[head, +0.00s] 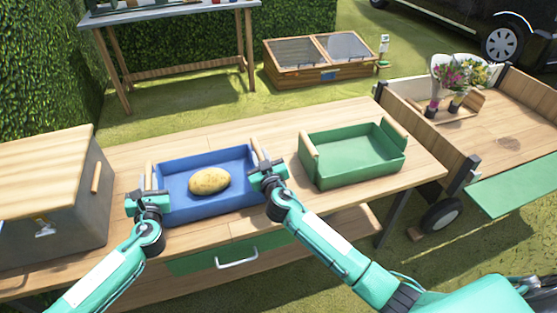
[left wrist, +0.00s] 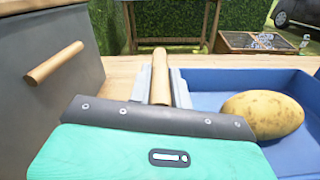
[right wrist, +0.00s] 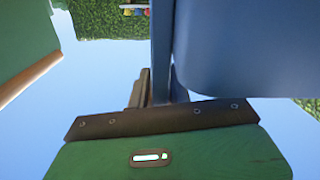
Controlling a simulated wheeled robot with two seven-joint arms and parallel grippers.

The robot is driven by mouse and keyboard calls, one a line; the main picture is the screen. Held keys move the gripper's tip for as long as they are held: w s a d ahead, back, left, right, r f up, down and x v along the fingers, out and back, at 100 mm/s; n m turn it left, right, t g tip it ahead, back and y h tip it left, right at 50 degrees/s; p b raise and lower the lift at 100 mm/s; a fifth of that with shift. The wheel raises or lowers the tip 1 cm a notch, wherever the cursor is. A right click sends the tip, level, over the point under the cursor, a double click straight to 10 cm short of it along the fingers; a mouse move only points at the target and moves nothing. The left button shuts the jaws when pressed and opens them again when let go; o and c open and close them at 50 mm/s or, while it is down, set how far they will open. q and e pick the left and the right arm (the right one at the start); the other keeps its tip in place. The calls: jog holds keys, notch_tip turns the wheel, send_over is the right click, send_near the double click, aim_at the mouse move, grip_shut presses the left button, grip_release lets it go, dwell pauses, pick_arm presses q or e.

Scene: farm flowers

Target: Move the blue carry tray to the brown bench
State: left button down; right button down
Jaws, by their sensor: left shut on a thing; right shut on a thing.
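The blue carry tray (head: 205,157) has wooden handles at its left and right ends and holds a potato (head: 209,181). It is over the wooden-topped table in front of me; I cannot tell whether it rests on it or is slightly raised. My left gripper (head: 149,190) is shut on the tray's left handle, which stands between the fingers in the left wrist view (left wrist: 160,78). My right gripper (head: 264,166) is shut on the right handle.
A green tray (head: 350,150) stands to the right on the same table (head: 300,210). A grey box with a wooden lid (head: 50,195) is close at the left. Behind are a grey-topped bench with brown legs (head: 170,12) and a cold frame (head: 320,60). A flower cart (head: 500,125) stands right.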

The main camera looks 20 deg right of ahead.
pick_arm(q)
jog(key=c, duration=1.3)
grip_release()
jog(key=shift+a, duration=0.15)
pick_arm(e)
jog(key=c, duration=1.3)
grip_release()
jog(key=shift+d, duration=0.1)
pick_arm(q)
jog(key=shift+s+f, duration=0.15)
jog(key=shift+s, duration=0.4)
pick_arm(e)
jog(key=shift+f, duration=0.1)
jog(key=shift+s, duration=0.6)
pick_arm(q)
jog(key=s, duration=1.1)
pick_arm(e)
jog(key=s, duration=1.1)
